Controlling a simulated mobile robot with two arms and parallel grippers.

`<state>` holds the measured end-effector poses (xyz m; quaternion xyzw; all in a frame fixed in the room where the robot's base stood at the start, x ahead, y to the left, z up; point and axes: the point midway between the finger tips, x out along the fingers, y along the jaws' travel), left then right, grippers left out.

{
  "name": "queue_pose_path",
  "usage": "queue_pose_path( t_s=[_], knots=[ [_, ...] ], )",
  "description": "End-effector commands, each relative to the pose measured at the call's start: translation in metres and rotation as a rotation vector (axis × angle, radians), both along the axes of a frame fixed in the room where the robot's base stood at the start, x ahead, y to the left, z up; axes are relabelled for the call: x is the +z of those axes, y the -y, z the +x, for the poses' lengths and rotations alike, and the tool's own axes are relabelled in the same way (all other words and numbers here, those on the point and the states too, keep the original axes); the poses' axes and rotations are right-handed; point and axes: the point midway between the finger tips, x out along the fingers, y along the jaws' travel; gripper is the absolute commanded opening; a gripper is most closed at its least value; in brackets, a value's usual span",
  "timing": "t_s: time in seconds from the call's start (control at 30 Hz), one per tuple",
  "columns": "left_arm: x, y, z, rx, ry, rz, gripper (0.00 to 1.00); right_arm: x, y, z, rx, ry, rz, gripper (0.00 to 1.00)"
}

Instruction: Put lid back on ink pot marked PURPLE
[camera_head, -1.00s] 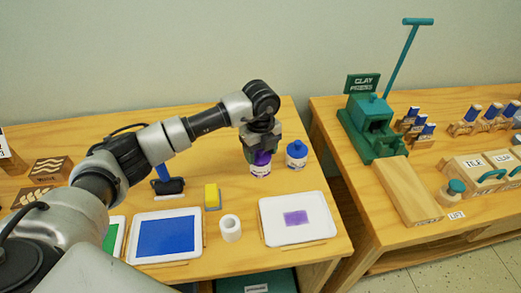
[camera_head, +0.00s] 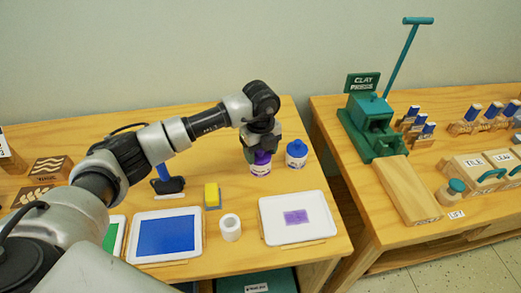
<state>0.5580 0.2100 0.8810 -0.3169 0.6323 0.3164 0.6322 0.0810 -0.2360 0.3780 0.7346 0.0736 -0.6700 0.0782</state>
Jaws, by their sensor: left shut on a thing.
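A white ink pot (camera_head: 260,171) with a purple label band stands on the left table, left of the blue-lidded pot. Its label is too small to read. The purple lid (camera_head: 262,157) is at the top of this pot, between the fingers of my left gripper (camera_head: 260,153). The gripper points down and is shut on the lid. The lid looks upright and right at the pot's mouth; whether it is fully seated I cannot tell. My right gripper is not in view.
A white pot with a blue lid (camera_head: 297,153) stands close on the right. In front are a tray with a purple patch (camera_head: 284,232), a white roll (camera_head: 230,228), a yellow-topped block (camera_head: 212,195) and a blue tray (camera_head: 168,208). A green clay press (camera_head: 372,125) stands on the right table.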

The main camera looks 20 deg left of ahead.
Motion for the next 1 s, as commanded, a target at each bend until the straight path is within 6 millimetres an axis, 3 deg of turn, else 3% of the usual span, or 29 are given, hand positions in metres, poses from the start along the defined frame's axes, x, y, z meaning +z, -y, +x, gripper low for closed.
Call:
queue_pose_path(
  t_s=[0.27,0.3,0.47,0.67,0.73,1.0],
  knots=[
    [0.0002,-0.0001,0.0002,0.000,0.001,-0.001,0.38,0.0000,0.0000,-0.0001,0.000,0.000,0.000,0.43],
    [0.0002,-0.0001,0.0002,0.000,0.001,-0.001,0.65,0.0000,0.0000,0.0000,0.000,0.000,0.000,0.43],
    [0.0003,-0.0001,0.0002,0.000,0.001,-0.001,0.89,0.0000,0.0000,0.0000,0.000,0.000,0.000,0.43],
    [0.0002,-0.0001,0.0002,0.000,0.001,-0.001,0.90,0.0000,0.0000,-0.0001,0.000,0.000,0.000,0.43],
    [0.0002,-0.0001,0.0002,0.000,0.001,-0.001,1.00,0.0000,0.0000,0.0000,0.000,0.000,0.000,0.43],
    [0.0014,-0.0001,0.0002,0.000,0.001,-0.001,1.00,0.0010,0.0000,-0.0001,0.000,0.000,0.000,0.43]
  ],
)
